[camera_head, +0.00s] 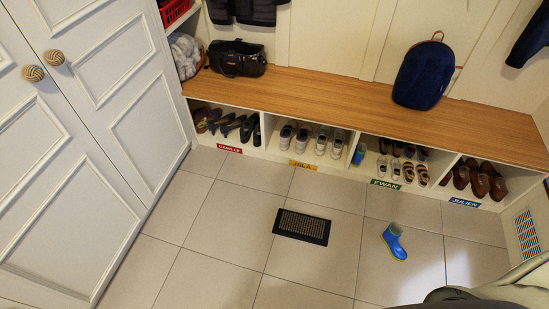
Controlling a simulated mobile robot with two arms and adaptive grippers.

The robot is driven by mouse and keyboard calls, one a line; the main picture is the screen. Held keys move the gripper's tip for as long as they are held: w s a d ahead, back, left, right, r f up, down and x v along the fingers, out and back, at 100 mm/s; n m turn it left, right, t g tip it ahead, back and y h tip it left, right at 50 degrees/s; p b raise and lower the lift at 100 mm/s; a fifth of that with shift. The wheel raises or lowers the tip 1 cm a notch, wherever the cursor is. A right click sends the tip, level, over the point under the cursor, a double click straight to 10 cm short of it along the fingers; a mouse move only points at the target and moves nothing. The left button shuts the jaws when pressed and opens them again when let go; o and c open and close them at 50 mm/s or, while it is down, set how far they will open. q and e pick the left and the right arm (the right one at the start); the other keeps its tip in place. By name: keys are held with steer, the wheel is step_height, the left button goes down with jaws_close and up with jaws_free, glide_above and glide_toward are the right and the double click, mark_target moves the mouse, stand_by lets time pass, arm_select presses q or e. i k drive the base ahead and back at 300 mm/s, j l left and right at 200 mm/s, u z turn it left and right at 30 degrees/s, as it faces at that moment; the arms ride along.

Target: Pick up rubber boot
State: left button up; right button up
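A similar blue boot (359,154) is at the left side of the cubby labelled EWAN (386,184). Neither of my grippers shows in the head view, so their position and opening cannot be seen.
The wooden-topped bench (330,97) runs along the wall, with several shoes in its cubbies. A dark bag (238,58) and a blue backpack (422,75) sit on top. A dark floor vent (302,226) lies left of the boot. White cabinet doors (75,130) fill the left. Tiles around the boot are clear.

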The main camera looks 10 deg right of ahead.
mark_target(390, 236)
steer(key=z, duration=1.6)
steer(key=l, duration=0.15)
steer(key=i+z, duration=0.05)
